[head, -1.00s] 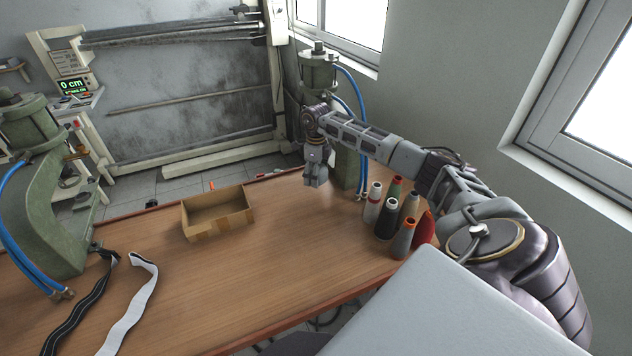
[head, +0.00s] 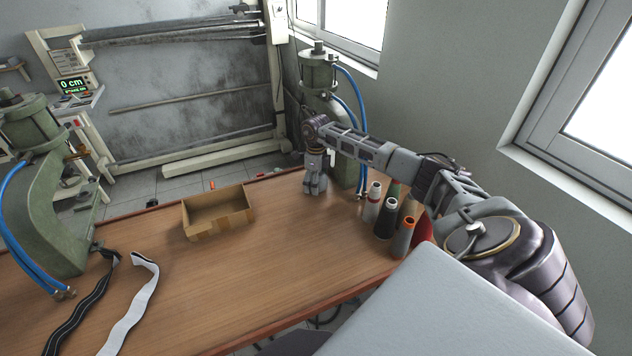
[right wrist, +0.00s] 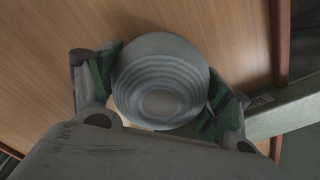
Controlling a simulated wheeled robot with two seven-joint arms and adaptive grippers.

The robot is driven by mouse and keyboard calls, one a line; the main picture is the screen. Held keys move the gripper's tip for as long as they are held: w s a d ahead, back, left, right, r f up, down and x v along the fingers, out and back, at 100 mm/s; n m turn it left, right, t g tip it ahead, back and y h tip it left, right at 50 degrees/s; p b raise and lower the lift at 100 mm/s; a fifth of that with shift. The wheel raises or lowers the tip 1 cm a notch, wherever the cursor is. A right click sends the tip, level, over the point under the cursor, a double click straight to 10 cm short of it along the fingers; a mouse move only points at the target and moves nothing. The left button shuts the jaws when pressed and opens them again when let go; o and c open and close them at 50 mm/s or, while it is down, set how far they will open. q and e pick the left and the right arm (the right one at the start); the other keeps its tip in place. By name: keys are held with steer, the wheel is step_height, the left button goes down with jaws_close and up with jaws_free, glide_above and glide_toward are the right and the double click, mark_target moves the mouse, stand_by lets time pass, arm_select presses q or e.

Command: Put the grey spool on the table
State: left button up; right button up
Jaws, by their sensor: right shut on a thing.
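The grey spool (right wrist: 160,55) fills the middle of the right wrist view, seen end-on with ringed steps. My right gripper (head: 315,188) is shut on it, with green-padded fingers on both sides. In the head view the gripper points down, low over the far part of the wooden table (head: 270,245), in front of the green press. The spool is hard to tell from the grey fingers there. I cannot tell whether it touches the table. My left gripper is not in view.
A cardboard box (head: 217,212) stands left of my gripper. Several thread spools (head: 386,219) stand to the right, partly behind my arm. A green press (head: 322,75) with blue hoses is close behind. The table's middle is clear.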

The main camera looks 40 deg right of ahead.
steer(key=shift+f, duration=0.1)
steer(key=o, duration=1.1)
steer(key=shift+r+b, duration=1)
steer(key=shift+r, duration=5.15)
